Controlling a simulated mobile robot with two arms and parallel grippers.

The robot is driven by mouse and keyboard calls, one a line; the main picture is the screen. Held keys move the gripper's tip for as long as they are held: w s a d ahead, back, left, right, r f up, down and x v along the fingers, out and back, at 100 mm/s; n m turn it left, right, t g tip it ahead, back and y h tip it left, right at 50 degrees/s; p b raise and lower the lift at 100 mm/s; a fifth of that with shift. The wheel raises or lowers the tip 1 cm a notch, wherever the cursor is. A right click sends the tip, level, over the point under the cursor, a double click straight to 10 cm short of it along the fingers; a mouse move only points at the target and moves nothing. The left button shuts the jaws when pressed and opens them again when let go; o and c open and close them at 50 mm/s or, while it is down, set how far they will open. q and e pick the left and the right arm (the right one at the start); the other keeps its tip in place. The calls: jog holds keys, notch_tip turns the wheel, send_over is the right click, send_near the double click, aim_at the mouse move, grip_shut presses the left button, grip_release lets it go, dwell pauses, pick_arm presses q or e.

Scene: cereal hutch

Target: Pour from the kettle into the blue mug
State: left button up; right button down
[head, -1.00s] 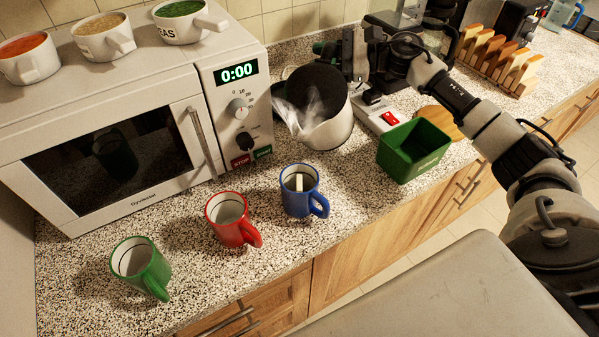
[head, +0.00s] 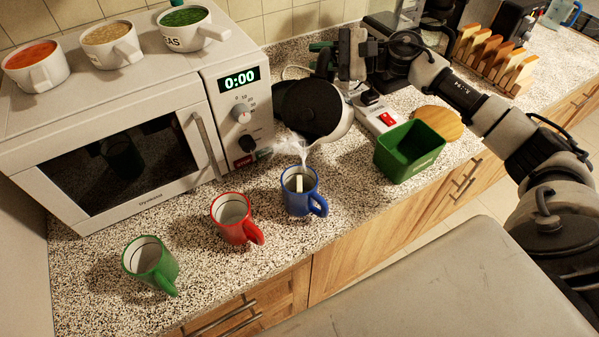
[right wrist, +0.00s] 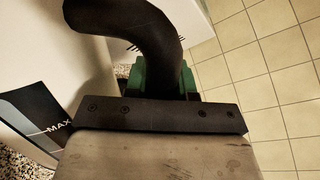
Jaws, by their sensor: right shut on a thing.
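A pale wispy stream, water or steam, runs from the spout down to the blue mug (head: 298,204). The blue mug stands upright with a small pale thing inside. My right gripper (head: 352,62) is shut on the kettle's handle. In the right wrist view the dark curved handle (right wrist: 150,40) passes between the green pads of my right gripper (right wrist: 165,78); a MAX mark shows on the kettle's side. My left gripper is out of view.
A red mug (head: 231,232) and a green mug (head: 149,272) stand left of the blue one. A microwave (head: 120,165) bounds the left.

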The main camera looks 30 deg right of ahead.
aim_at(328, 56)
jog(key=shift+s+a+r+n+p, duration=0.4)
jog(key=shift+r+n+p, duration=0.1)
jog(key=shift+n+p, duration=0.15)
jog(key=shift+s+a+r+n+h+p, duration=0.3)
jog(key=shift+s+a+r+n+p, duration=0.4)
jog(key=shift+p, duration=0.7)
jog(key=shift+s+b, duration=0.1)
jog(key=shift+b, duration=0.2)
jog(key=shift+a+r, duration=0.1)
jog(key=shift+r, duration=0.05)
jog(key=shift+s+a+r+n+t+b, duration=0.2)
jog(key=shift+s+a+n+t+b, duration=0.1)
jog(key=shift+s+a+n+b, duration=0.3)
dwell(1.1)
jog(key=shift+s+a+r+n, duration=0.2)
jog(key=shift+s+n, duration=0.05)
jog(key=shift+s, duration=0.05)
dwell(1.7)
dwell(0.4)
